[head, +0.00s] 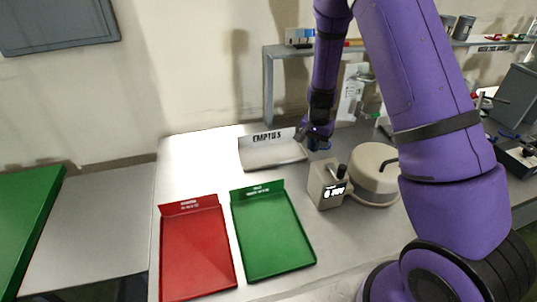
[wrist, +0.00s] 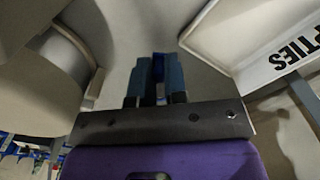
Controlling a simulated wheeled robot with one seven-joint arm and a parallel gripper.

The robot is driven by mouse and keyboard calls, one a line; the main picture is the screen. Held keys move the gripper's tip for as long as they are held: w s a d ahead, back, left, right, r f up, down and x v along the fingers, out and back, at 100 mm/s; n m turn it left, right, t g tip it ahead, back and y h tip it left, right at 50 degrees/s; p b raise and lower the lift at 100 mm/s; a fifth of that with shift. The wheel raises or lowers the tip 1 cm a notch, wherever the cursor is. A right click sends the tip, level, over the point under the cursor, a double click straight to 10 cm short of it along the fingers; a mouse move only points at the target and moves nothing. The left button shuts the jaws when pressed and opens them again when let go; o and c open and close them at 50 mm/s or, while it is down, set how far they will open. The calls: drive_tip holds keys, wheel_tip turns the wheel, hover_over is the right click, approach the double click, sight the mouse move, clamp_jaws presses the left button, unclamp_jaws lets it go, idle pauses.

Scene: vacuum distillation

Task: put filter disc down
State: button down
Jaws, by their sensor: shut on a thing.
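My gripper (head: 318,140) is at the back of the white table, just right of the white tray marked EMPTIES (head: 272,155). In the wrist view my gripper (wrist: 159,72) has its two blue-grey fingers close together, with a narrow dark-blue sliver between them. I take this to be the filter disc, held nearly edge-on; its full shape is hidden. The fingers are above the pale tabletop. The tray's rim and lettering also show at the upper right of the wrist view (wrist: 262,62).
A red tray (head: 197,252) and a green tray (head: 273,238) lie at the table's front. A beige box with a lit display (head: 323,187) and a round beige device (head: 373,172) stand close to my gripper's right. A shelf (head: 268,85) rises behind.

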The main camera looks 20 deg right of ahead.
drive_tip(key=m, duration=0.1)
drive_tip(key=d+f+m, duration=0.1)
drive_tip(key=m, duration=0.1)
drive_tip(key=s+m, duration=0.1)
drive_tip(key=m, duration=0.1)
drive_tip(key=shift+s+d+f, duration=0.1)
drive_tip(key=shift+d+f, duration=0.05)
drive_tip(key=shift+d, duration=0.1)
hover_over(277, 153)
drive_tip(key=shift+f, duration=2.5)
drive_tip(key=shift+f, duration=0.15)
drive_tip(key=c, duration=1.1)
unclamp_jaws()
drive_tip(key=shift+c, duration=0.2)
